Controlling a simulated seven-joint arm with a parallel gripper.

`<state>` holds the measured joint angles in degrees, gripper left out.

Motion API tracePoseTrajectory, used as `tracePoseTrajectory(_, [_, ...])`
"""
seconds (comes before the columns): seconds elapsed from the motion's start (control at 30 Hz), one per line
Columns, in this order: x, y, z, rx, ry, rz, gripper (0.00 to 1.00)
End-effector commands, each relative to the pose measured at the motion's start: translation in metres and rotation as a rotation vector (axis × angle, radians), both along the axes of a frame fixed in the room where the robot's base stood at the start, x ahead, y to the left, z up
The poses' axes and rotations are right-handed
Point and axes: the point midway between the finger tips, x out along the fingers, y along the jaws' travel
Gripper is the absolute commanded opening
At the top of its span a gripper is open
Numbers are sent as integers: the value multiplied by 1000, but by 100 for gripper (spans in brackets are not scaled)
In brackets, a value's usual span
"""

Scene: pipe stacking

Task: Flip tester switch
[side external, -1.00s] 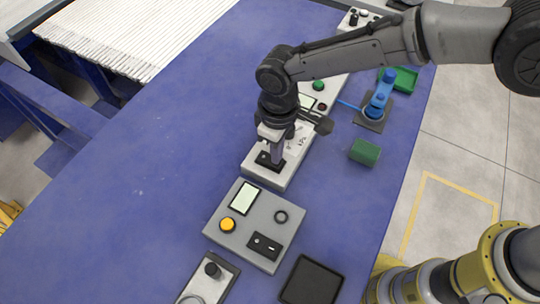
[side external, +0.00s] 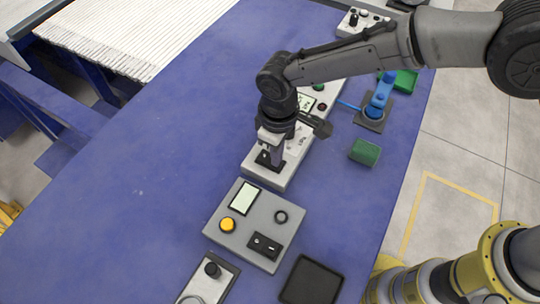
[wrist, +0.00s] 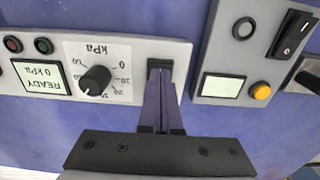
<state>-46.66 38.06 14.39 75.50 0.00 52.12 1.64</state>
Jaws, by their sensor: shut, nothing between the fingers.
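The tester is a long white panel box (side external: 252,174) on the blue table. In the wrist view it has a black kPa dial (wrist: 95,80) and a screen (wrist: 40,78) reading READY, 0 kPa. The tester's black switch (side external: 263,159) sits at the panel's near end. It shows in the wrist view (wrist: 160,64), partly hidden by my fingers. My gripper (side external: 276,162) is shut and empty, pointing down at the switch. Its fingertips also show over the switch in the wrist view (wrist: 159,78). I cannot tell whether they touch it or which way it is set.
A grey box (side external: 243,253) with a screen, yellow button and black rocker stands close in front. A green block (side external: 364,152), a blue device (side external: 378,105) and a black tray (side external: 312,280) lie to the right. The table's left side is clear.

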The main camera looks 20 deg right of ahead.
Motion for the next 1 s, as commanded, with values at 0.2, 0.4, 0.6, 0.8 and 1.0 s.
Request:
tracePoseTrajectory(0.2, [1, 1, 16, 3, -3, 0, 0])
tracePoseTrajectory(0.4, [1, 1, 31, 3, -3, 0, 0])
tracePoseTrajectory(0.6, [1, 1, 45, 3, -3, 0, 0])
tracePoseTrajectory(0.8, [0, 0, 59, 1, -1, 0, 0])
tracePoseTrajectory(1.0, [0, 0, 69, 1, -1, 0, 0])
